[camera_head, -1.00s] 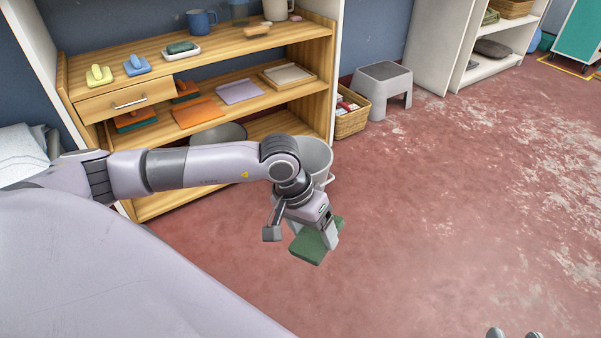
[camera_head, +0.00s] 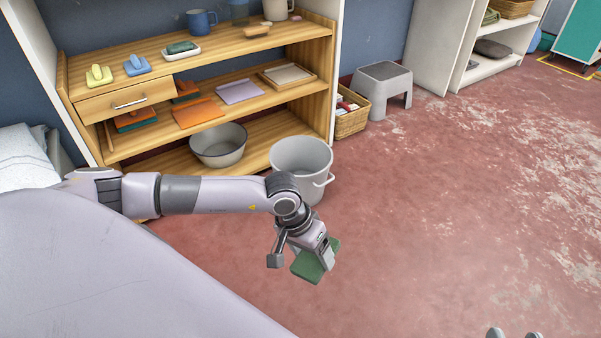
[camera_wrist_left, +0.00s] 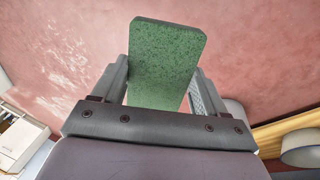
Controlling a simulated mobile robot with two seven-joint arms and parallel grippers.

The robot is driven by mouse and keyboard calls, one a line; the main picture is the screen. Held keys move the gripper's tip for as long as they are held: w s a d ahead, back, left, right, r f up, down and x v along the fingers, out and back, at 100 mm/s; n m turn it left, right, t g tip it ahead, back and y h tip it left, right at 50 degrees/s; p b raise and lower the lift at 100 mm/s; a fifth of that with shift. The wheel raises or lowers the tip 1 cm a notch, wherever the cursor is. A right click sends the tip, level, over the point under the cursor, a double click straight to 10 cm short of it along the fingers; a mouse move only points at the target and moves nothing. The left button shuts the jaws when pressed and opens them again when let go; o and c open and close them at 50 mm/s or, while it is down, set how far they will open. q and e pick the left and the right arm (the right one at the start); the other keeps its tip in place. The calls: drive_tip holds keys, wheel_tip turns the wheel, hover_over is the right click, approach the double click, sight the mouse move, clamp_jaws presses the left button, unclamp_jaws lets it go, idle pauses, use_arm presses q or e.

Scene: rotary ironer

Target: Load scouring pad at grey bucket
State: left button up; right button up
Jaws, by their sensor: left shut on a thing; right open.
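The green scouring pad (camera_head: 308,267) is a flat rectangular slab held between the fingers of my left gripper (camera_head: 322,258). In the left wrist view the pad (camera_wrist_left: 165,60) sticks out beyond the fingers of the left gripper (camera_wrist_left: 163,85), tilted above the red floor. The grey bucket (camera_head: 300,160) stands upright on the floor in front of the shelf, with an open top and a side handle. The pad and gripper are nearer to me than the bucket, apart from it. My right gripper (camera_head: 513,334) shows only its fingertips at the bottom edge, open.
A wooden shelf (camera_head: 280,82) behind the bucket holds brushes, mugs, cloths and a metal basin (camera_head: 218,146). A wicker basket (camera_head: 350,122) and a grey step stool (camera_head: 382,88) stand to the right. The red floor (camera_head: 430,210) at right is clear.

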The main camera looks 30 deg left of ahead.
sight(308, 257)
use_arm(q)
wheel_tip(308, 257, down, 8)
idle(0.8)
idle(2.0)
wheel_tip(308, 257, up, 4)
drive_tip(key=p, duration=0.3)
idle(1.1)
